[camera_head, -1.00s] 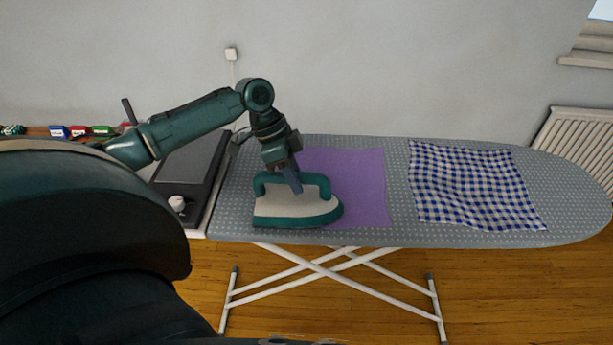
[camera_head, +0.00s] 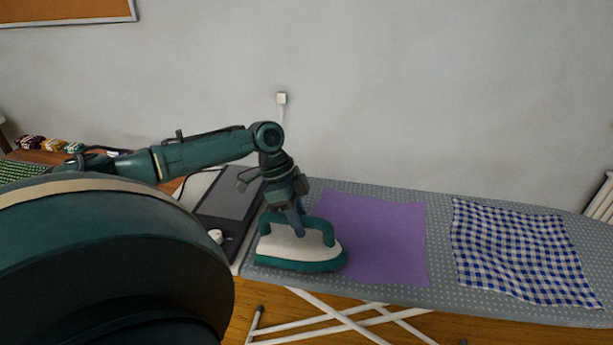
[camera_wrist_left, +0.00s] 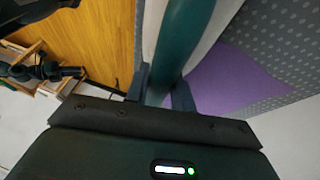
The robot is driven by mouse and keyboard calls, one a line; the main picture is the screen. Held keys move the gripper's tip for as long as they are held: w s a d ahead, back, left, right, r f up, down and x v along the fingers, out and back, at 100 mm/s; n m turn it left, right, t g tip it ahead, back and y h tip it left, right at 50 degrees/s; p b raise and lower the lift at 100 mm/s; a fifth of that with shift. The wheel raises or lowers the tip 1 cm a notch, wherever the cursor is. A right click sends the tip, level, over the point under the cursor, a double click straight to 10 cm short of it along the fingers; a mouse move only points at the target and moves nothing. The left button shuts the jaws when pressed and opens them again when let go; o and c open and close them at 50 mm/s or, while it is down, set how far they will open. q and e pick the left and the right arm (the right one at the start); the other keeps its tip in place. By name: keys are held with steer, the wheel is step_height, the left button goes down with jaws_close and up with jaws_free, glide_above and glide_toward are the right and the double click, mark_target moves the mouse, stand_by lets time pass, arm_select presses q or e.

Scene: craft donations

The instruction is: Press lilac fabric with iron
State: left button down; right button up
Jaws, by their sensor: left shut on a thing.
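The iron (camera_head: 300,250), white with a teal handle and teal base, is level, sole down, at the left end of the ironing board. My left gripper (camera_head: 298,228) is shut on its handle, which also shows between the fingers in the left wrist view (camera_wrist_left: 178,45). The lilac fabric (camera_head: 382,240) lies flat on the board, right of the iron. The iron's front tip overlaps the fabric's left edge; I cannot tell whether the sole touches. The lilac fabric also shows in the left wrist view (camera_wrist_left: 235,85). My right gripper is not in view.
A blue-and-white checked cloth (camera_head: 520,250) lies on the grey dotted ironing board (camera_head: 440,215), right of the lilac fabric. A dark flat plate with a white knob (camera_head: 215,236) adjoins the board's left end. A wall socket (camera_head: 281,98) is behind.

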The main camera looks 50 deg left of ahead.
arm_select(q)
steer(key=shift+f, duration=0.1)
stand_by(0.6)
step_height(320, 180, up, 12)
stand_by(0.5)
